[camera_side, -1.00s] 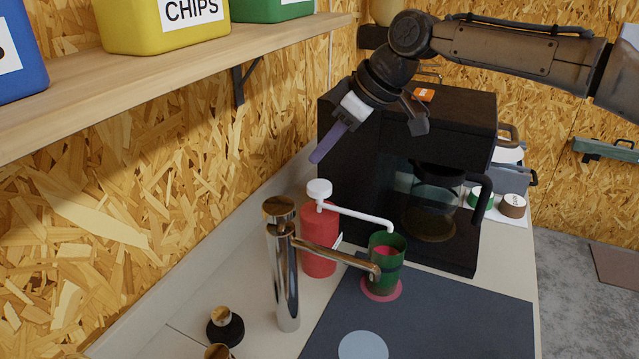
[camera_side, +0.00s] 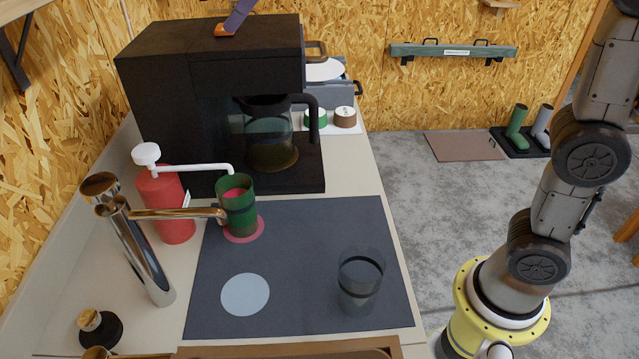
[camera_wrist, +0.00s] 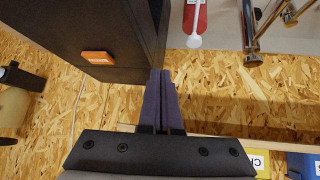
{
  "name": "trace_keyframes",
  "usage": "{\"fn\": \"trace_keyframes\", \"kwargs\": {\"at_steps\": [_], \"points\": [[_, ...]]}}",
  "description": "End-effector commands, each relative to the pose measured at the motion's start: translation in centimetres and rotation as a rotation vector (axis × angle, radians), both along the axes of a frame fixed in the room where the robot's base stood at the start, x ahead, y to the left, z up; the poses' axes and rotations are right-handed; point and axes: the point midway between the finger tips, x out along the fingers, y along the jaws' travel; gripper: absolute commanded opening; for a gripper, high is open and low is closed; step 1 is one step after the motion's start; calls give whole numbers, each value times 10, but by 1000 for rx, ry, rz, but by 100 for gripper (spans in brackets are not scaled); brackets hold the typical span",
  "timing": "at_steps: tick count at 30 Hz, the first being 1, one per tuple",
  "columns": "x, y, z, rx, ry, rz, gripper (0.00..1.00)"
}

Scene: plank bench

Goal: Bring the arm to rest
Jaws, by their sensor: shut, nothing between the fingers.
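My gripper (camera_wrist: 158,74) is shut and empty in the wrist view, its two dark purple fingers pressed together. In the side view only a purple finger part of my gripper (camera_side: 237,17) shows at the top edge, in front of the top of the black coffee machine (camera_side: 210,50). I cannot tell how far it is from the machine. The machine also shows in the wrist view (camera_wrist: 85,25), left of the fingers, with an orange patch (camera_wrist: 98,58) on it. My base and lower arm links stand at the right of the side view.
A red pump bottle (camera_side: 165,205), a tap (camera_side: 135,240), and a green cup (camera_side: 238,205) stand before the machine. A clear glass (camera_side: 360,282) is on the dark mat (camera_side: 300,245). In the wrist view, a shelf edge with yellow (camera_wrist: 258,163) and blue (camera_wrist: 300,165) bins shows lower right.

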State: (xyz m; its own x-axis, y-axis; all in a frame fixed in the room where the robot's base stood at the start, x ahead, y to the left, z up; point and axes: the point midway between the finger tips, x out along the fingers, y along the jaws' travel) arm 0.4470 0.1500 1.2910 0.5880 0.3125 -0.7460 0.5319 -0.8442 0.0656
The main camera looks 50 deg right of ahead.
Motion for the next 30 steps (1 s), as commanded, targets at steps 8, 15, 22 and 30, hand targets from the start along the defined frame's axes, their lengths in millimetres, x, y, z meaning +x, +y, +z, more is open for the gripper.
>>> {"fn": "trace_keyframes", "kwargs": {"at_steps": [8,15,22,30], "points": [[-109,-82,-19,-4,17,-194,0],[-207,-128,-89,-8,79,-374,0],[-272,-147,-174,-15,188,-502,0],[-283,-150,-200,-2,248,-570,0]]}}
